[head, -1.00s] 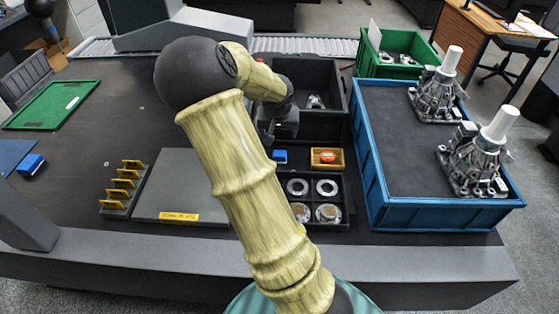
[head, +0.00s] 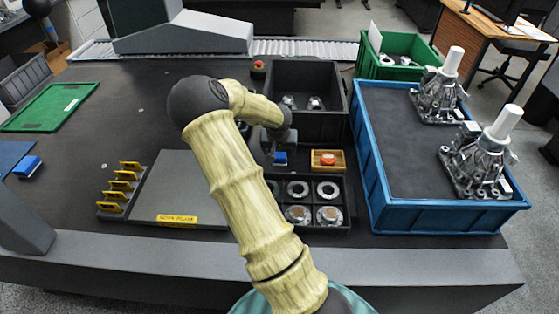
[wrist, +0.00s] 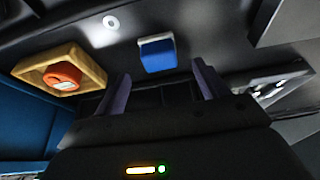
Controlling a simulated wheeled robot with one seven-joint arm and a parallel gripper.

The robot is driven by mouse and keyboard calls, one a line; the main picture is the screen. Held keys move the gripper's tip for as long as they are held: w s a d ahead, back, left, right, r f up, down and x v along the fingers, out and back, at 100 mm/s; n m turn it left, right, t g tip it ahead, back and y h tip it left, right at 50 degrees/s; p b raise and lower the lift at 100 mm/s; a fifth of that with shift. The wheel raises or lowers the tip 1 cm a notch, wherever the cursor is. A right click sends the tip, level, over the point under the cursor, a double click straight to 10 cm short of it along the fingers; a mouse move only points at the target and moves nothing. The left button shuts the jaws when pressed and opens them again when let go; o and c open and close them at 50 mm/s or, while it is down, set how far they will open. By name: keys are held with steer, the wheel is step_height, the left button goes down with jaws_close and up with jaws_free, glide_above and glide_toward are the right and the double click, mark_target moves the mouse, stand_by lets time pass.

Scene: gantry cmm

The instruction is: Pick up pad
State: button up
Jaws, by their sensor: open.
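A small blue pad with a white edge (head: 280,157) lies on the dark table, left of a wooden tray. It also shows in the wrist view (wrist: 157,53), beyond the fingertips and between their lines. My gripper (wrist: 162,88) is open and empty, with its two fingers apart and the pad not between them. In the head view my wrist hangs just behind the pad, and the fingers are mostly hidden. A second blue block (head: 28,165) sits on the far left by a blue mat.
The wooden tray (head: 340,167) holding an orange round item (head: 327,158) stands close right of the pad. A black bin (head: 330,128) is behind, a black tray of rings (head: 342,217) in front. A blue crate (head: 378,205) stands right, a grey plate (head: 180,190) left.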

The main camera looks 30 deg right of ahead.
mark_target(279, 156)
stand_by(0.3)
steer(key=shift+x, duration=2.6)
steer(key=shift+s+a, duration=0.1)
steer(key=c, duration=1.1)
